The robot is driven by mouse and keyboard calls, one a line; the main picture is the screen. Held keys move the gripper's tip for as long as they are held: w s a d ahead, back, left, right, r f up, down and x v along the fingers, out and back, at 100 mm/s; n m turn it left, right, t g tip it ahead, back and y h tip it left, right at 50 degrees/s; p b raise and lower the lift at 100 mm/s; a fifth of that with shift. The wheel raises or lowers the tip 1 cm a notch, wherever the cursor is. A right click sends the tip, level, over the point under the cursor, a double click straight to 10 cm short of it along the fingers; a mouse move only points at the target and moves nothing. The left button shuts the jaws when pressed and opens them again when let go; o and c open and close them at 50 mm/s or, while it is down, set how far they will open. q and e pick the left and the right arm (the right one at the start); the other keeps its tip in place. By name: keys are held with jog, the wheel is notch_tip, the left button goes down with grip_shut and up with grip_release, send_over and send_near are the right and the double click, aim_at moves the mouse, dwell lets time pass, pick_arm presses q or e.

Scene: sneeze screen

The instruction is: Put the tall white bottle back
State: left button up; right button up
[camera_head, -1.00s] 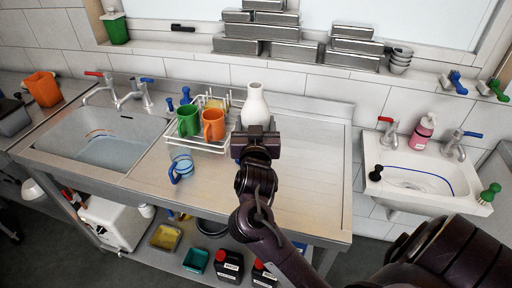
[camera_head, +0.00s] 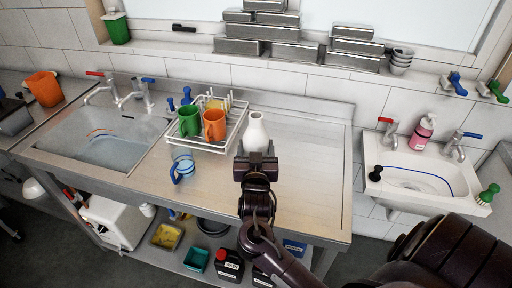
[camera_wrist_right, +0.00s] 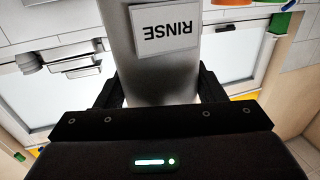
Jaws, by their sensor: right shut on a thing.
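The tall white bottle (camera_head: 255,133) is above or on the bare steel drainboard, just right of the white wire dish rack (camera_head: 218,145). I cannot tell whether its base touches the surface. My right gripper (camera_head: 257,160) is shut on it from the near side and hides its lower part. In the right wrist view the bottle (camera_wrist_right: 165,70) is between the two fingers (camera_wrist_right: 160,90), with a label reading RINSE upside down. My left gripper is not in view.
A green mug (camera_head: 189,121) and an orange mug (camera_head: 214,125) stand in the rack. A blue clear mug (camera_head: 182,166) stands in front of it. Steel containers (camera_head: 294,52) line the sill. The drainboard (camera_head: 315,180) right of the bottle is clear.

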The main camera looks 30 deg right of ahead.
jog(key=o, duration=1.4)
jog(key=shift+c, duration=0.2)
jog(key=shift+r, duration=0.1)
jog(key=shift+s+a, duration=0.2)
jog(key=shift+s, duration=0.05)
jog(key=b+v, duration=0.2)
jog(key=v, duration=0.9)
jog(key=shift+s+b, duration=0.15)
jog(key=shift+b, duration=0.15)
jog(key=shift+a, duration=0.15)
